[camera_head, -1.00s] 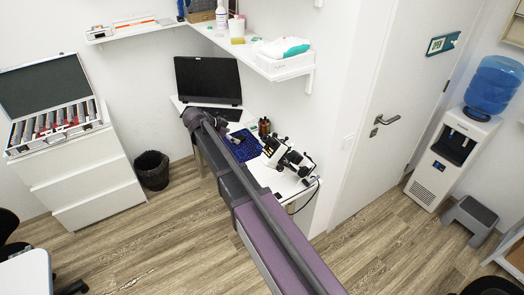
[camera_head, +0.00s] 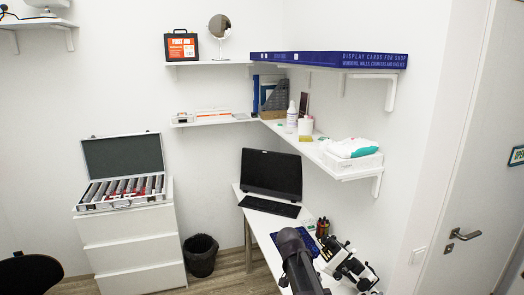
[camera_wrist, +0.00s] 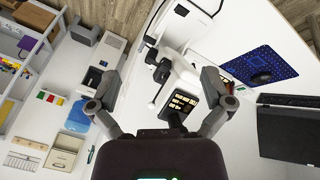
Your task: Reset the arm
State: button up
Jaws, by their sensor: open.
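My gripper (camera_wrist: 160,78) is open and empty in the wrist view, with its two fingers spread wide apart. Between and beyond the fingers is a black and white optical instrument (camera_wrist: 178,72) on the white desk (camera_wrist: 215,50). Whether the fingers touch anything cannot be told, but nothing is held. In the head view my dark arm rises from the bottom edge over the desk (camera_head: 262,222), left of the instrument (camera_head: 350,266). The gripper itself is hidden there.
A black monitor (camera_head: 271,174) and keyboard (camera_head: 270,206) stand on the desk beside small dark bottles (camera_head: 322,227). A blue mat (camera_wrist: 250,62) carries a mouse. Shelves (camera_head: 350,172) hang above. A case lies open on white drawers (camera_head: 130,240); a black bin (camera_head: 200,255) stands nearby.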

jog(key=s+d+f+n+g+y+b, duration=0.1)
jog(key=s+f+n+y+b, duration=0.4)
jog(key=s, duration=0.9)
jog(key=shift+s+d+f+n+b, duration=0.15)
jog(key=shift+s+f+n+b, duration=0.25)
jog(key=shift+f+n, duration=1.25)
jog(key=shift+w+f, duration=0.15)
